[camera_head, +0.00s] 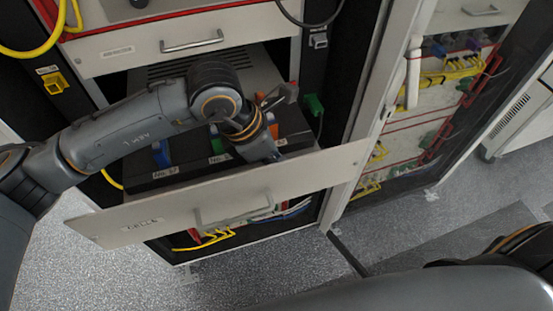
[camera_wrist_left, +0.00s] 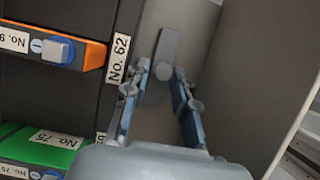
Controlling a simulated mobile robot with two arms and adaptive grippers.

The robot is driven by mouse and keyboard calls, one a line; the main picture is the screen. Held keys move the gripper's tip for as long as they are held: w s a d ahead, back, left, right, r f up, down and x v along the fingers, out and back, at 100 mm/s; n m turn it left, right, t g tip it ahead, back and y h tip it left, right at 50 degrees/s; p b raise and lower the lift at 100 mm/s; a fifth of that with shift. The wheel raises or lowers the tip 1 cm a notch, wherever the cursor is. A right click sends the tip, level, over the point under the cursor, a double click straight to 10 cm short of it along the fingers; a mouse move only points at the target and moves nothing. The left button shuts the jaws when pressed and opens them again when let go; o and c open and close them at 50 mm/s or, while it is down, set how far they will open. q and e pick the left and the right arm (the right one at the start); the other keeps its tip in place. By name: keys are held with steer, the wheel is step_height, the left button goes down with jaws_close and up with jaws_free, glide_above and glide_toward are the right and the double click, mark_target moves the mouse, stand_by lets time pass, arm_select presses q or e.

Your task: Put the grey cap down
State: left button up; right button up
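My left gripper (camera_head: 276,155) reaches down into the open drawer (camera_head: 150,213), at its right end behind the front panel. In the left wrist view its two fingers (camera_wrist_left: 161,70) are apart. A flat grey piece (camera_wrist_left: 170,46), which looks like the grey cap, shows just past and between the fingertips. It lies on a grey surface beside the "No. 62" label (camera_wrist_left: 118,58), with a small round grey spot at its lower end. I see no finger clearly pressed on it. In the head view the gripper hides this spot. My right gripper is out of view.
The drawer front stands close on the right. A closed drawer (camera_head: 240,38) is above. A cabinet post (camera_head: 375,100) stands right.

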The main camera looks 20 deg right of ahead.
arm_select(q)
steer(key=shift+r, duration=0.2)
steer(key=shift+a+r, duration=0.15)
steer(key=b+v, duration=0.3)
steer(key=v, duration=0.8)
steer(key=shift+r, duration=0.25)
steer(key=shift+a, duration=0.15)
